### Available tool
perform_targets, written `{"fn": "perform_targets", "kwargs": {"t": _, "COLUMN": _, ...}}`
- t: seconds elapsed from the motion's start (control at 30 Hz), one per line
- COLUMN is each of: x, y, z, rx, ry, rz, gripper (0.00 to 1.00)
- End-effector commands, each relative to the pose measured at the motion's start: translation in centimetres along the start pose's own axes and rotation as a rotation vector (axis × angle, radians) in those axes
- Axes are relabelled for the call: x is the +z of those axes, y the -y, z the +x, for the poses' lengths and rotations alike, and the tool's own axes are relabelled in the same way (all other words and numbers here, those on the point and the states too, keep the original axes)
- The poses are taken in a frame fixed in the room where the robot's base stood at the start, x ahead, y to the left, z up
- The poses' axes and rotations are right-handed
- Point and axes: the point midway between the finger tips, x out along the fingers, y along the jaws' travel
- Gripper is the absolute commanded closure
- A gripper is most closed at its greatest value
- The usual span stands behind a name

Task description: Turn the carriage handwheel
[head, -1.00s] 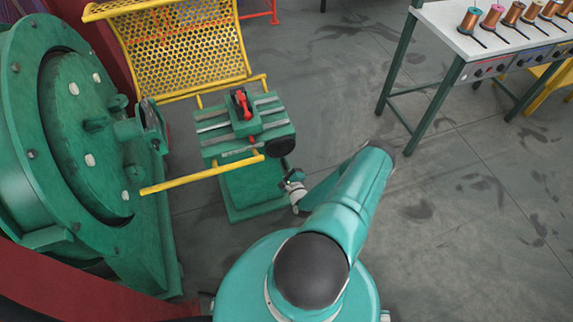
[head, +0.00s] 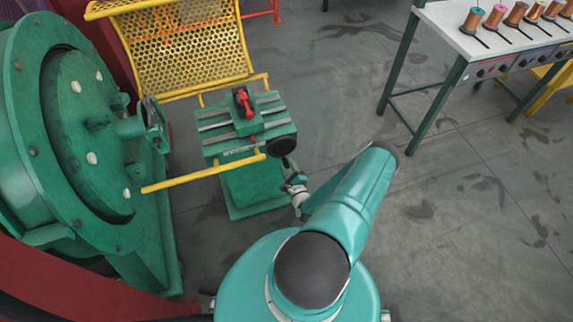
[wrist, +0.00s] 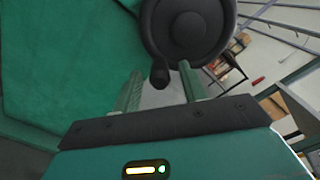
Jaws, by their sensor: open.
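The carriage handwheel (head: 281,146) is a dark round wheel on the front right side of the green carriage (head: 243,127). In the wrist view the handwheel (wrist: 205,28) fills the top middle, with a round hub and a black handle knob (wrist: 160,74) at its lower left rim. My gripper (wrist: 161,68) is open, its two green fingers pointing at the wheel. The knob shows between the fingertips; I cannot tell whether either finger touches it. In the head view my gripper (head: 290,164) is just below the handwheel, small and partly hidden by my arm.
A yellow bar (head: 203,173) crosses the carriage's front. A yellow perforated guard (head: 185,45) stands behind it, and the large green drum machine (head: 75,130) is at left. A red lever (head: 243,103) tops the carriage. A bench with spools (head: 470,42) stands right; floor between is clear.

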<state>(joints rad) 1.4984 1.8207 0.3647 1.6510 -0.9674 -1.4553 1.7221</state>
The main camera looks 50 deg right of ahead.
Motion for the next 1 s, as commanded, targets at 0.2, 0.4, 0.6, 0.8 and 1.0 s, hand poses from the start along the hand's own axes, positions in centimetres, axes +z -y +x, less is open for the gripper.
{"fn": "perform_targets", "kwargs": {"t": 0.2, "x": 0.0, "y": 0.0, "z": -4.7, "rx": 0.003, "ry": -0.003, "rz": 0.003, "gripper": 0.57}}
{"fn": "perform_targets", "kwargs": {"t": 0.4, "x": 0.0, "y": 0.0, "z": -9.1, "rx": 0.002, "ry": -0.003, "rz": 0.002, "gripper": 0.57}}
{"fn": "perform_targets", "kwargs": {"t": 0.6, "x": 0.0, "y": 0.0, "z": -11.7, "rx": 0.002, "ry": -0.001, "rz": 0.002, "gripper": 0.57}}
{"fn": "perform_targets", "kwargs": {"t": 0.8, "x": 0.0, "y": 0.0, "z": -12.2, "rx": 0.001, "ry": -0.001, "rz": 0.001, "gripper": 0.57}}
{"fn": "perform_targets", "kwargs": {"t": 1.0, "x": 0.0, "y": 0.0, "z": -12.2, "rx": 0.001, "ry": -0.001, "rz": 0.001, "gripper": 0.57}}
